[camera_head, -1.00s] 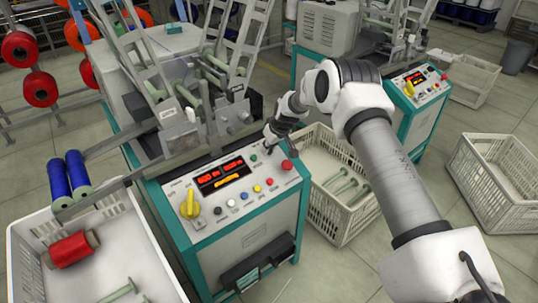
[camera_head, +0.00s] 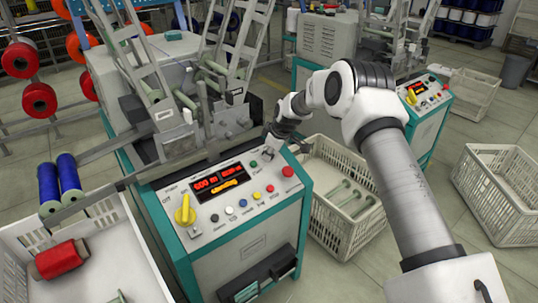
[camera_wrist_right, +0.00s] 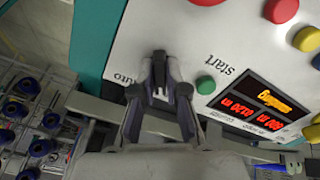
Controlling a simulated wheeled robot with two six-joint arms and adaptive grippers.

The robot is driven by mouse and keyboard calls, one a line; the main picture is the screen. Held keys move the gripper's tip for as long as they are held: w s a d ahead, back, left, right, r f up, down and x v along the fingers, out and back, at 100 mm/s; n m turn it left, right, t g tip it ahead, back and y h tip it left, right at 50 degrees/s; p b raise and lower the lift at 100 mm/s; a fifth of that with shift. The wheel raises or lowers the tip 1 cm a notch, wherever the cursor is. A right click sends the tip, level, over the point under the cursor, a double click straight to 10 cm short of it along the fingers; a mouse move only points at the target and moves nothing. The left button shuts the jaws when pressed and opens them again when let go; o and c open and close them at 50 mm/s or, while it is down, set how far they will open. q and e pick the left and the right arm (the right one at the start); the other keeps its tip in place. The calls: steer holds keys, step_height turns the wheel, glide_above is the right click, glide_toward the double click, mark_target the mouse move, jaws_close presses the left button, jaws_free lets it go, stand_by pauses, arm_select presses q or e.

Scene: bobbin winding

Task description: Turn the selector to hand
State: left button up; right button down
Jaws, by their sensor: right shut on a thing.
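My right gripper (camera_head: 268,153) is at the far right corner of the sloped control panel (camera_head: 225,222), beyond the green button. In the right wrist view the gripper (camera_wrist_right: 160,88) is shut on a small dark selector (camera_wrist_right: 158,62) standing on the white panel. The word "Auto" is printed beside it, on the left in that view; the gripper hides other lettering around it. The "start" label and green button (camera_wrist_right: 206,85) are to its right. Which way the selector points is hard to tell. My left gripper is not in view.
A yellow knob (camera_head: 185,210), a red display (camera_head: 220,180) and several coloured buttons share the panel. A white crate (camera_head: 340,225) stands right of the machine. Another crate (camera_head: 105,235) with a red bobbin (camera_head: 62,259) is at left. Frame bars rise behind the panel.

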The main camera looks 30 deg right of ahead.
steer(key=c, duration=1.2)
jaws_free()
steer(key=v, duration=1.2)
steer(key=shift+d, duration=0.1)
